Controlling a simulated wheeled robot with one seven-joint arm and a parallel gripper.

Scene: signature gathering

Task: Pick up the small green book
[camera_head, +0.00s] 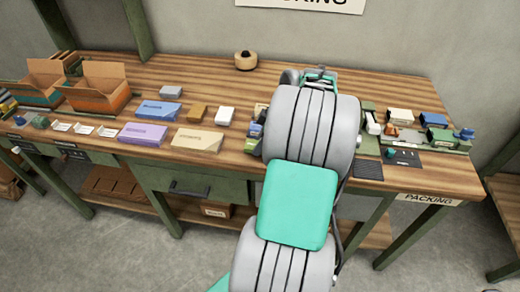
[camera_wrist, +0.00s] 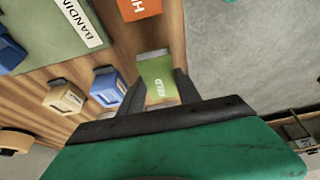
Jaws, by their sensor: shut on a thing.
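The small green book (camera_wrist: 157,76), with white lettering on its cover, shows in the wrist view just beyond the middle of the picture. My gripper (camera_wrist: 160,88) is shut on it, with one dark finger on each side of the book. The lower end of the book is partly hidden by the fingers and the gripper body. In the head view my own arm covers the gripper and the book, so the book cannot be made out there.
In the wrist view, an orange item (camera_wrist: 138,8), a blue item (camera_wrist: 107,88) and a beige item (camera_wrist: 64,98) lie near the book. In the head view, the wooden bench (camera_head: 215,80) holds purple (camera_head: 143,134) and blue (camera_head: 158,111) boxes and open cartons (camera_head: 97,88) at left.

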